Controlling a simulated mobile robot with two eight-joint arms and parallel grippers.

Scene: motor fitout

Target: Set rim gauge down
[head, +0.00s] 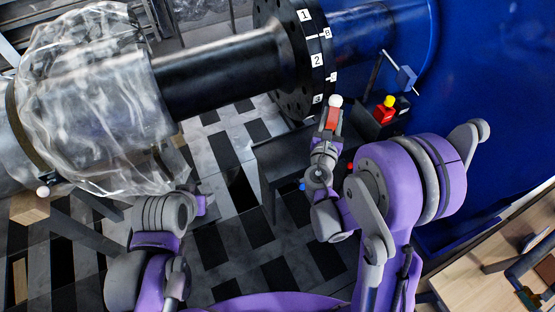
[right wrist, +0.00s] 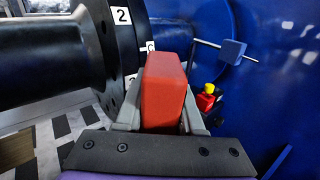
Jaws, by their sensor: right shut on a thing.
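The rim gauge, taken to be the red block (head: 332,119) with a white ball above it in the head view, is in my right gripper (head: 333,124). In the right wrist view the red block (right wrist: 164,90) stands between the two grey fingers of that gripper (right wrist: 160,110), which is shut on it. It is held up near the lower edge of the black numbered flange (head: 312,58); I cannot tell whether they touch. My left gripper (head: 203,200) is low at the left, away from the gauge, with its fingers not clear.
A black shaft (head: 225,72) runs left from the flange to a part wrapped in clear plastic (head: 90,100). Right of my right gripper are a red and yellow piece (head: 387,108) and a blue block on a rod (head: 406,77). A dark stand (head: 280,160) is below, with a blue housing (head: 480,80) behind.

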